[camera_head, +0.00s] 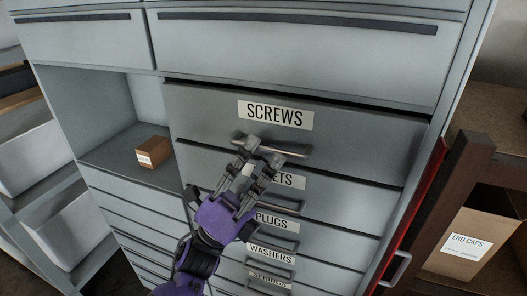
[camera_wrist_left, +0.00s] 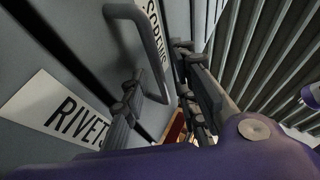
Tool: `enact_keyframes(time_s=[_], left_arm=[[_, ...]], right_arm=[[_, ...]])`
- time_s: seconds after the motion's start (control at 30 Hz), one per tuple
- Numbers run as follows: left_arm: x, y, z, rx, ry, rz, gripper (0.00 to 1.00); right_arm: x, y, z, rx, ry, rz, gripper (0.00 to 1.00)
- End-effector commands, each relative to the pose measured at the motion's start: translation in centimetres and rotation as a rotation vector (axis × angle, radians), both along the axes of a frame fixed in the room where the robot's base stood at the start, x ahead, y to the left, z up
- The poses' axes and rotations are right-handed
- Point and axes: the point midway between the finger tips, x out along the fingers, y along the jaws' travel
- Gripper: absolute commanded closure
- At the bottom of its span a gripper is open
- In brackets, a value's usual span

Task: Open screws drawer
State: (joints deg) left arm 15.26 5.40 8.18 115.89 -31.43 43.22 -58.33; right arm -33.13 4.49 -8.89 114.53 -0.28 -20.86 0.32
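The screws drawer (camera_head: 215,118) is a wide grey front with a white SCREWS label (camera_head: 275,114). A dark gap runs along its top edge, and its front seems to stand slightly out from the cabinet. Its bar handle (camera_head: 298,150) is at the lower edge. My left gripper (camera_head: 259,150) is at this handle, with its fingers spread apart. In the left wrist view, the handle (camera_wrist_left: 146,40) passes between the two fingers (camera_wrist_left: 160,95). Contact with the bar is unclear. My right gripper is in neither view.
Drawers labelled plugs (camera_head: 271,222) and washers (camera_head: 271,253) are below; the rivets label (camera_wrist_left: 62,112) shows in the left wrist view. A small brown box (camera_head: 152,152) sits in the open niche. A shelf with an END CAPS box (camera_head: 468,243) stands at right.

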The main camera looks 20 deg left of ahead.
Motion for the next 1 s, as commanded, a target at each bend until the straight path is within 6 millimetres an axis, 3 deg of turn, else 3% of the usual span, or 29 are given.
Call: enact_keyframes(time_s=[0.33, 0.53, 1.0], left_arm=[[0.3, -0.2, 0.2, 0.0, 0.003, 0.0, 0.74], [0.3, -0.2, 0.2, 0.0, 0.003, 0.0, 1.0], [0.3, -0.2, 0.2, 0.001, 0.004, 0.001, 1.0]], right_arm=[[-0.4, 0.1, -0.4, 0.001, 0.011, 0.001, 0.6], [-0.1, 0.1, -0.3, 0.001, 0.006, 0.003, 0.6], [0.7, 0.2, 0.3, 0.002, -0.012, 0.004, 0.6]])
